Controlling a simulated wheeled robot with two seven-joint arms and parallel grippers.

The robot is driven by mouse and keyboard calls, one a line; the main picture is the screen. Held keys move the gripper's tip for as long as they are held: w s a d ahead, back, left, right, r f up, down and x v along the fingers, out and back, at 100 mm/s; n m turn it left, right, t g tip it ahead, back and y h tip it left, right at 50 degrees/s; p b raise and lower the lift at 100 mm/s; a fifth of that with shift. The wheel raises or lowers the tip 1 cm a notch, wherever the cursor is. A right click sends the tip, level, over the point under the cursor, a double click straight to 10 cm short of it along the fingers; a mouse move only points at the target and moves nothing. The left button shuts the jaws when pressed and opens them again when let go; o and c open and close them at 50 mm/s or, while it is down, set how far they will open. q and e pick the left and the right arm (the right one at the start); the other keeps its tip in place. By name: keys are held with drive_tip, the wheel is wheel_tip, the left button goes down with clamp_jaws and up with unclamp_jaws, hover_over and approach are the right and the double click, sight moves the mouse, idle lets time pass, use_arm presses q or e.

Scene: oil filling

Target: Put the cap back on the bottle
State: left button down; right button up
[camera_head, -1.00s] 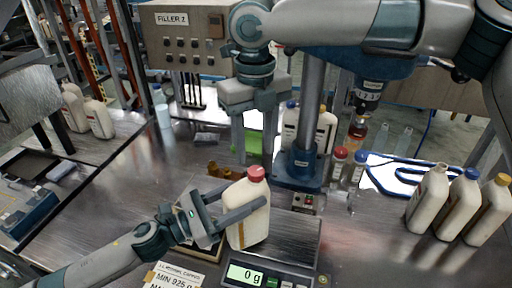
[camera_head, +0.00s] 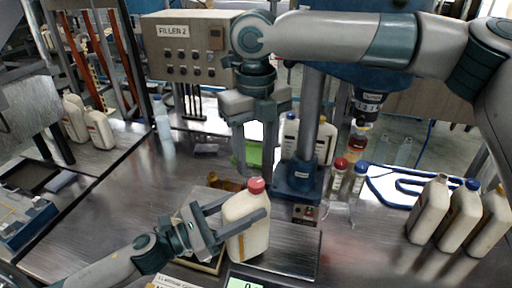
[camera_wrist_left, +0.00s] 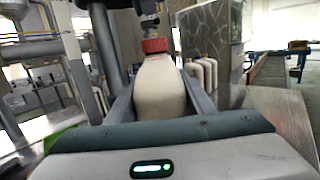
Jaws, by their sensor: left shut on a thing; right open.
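A cream bottle (camera_head: 247,230) with a red cap (camera_head: 256,185) on its top stands upright between the fingers of my left gripper (camera_head: 240,228). That gripper is shut on the bottle's body. The left wrist view also shows the bottle (camera_wrist_left: 160,88) between the fingers, with the red cap (camera_wrist_left: 155,45) on its neck. My right gripper (camera_head: 254,160) is open and empty, fingers pointing down, above and behind the bottle. In the right part of the head view, a cream bottle (camera_head: 430,208) shows no coloured cap.
The scale's metal pan (camera_head: 295,258) lies just right of the held bottle. The blue filler stand (camera_head: 298,180) is behind it. Small red- and blue-capped bottles (camera_head: 350,178) stand beside the stand. Blue- and yellow-capped bottles (camera_head: 460,215) stand at right. The table's left-middle (camera_head: 130,205) is clear.

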sight(256, 182)
drive_tip(key=shift+f, duration=2.9)
drive_tip(key=c, duration=1.1)
drive_tip(key=o, duration=1.2)
drive_tip(key=shift+r, duration=2.25)
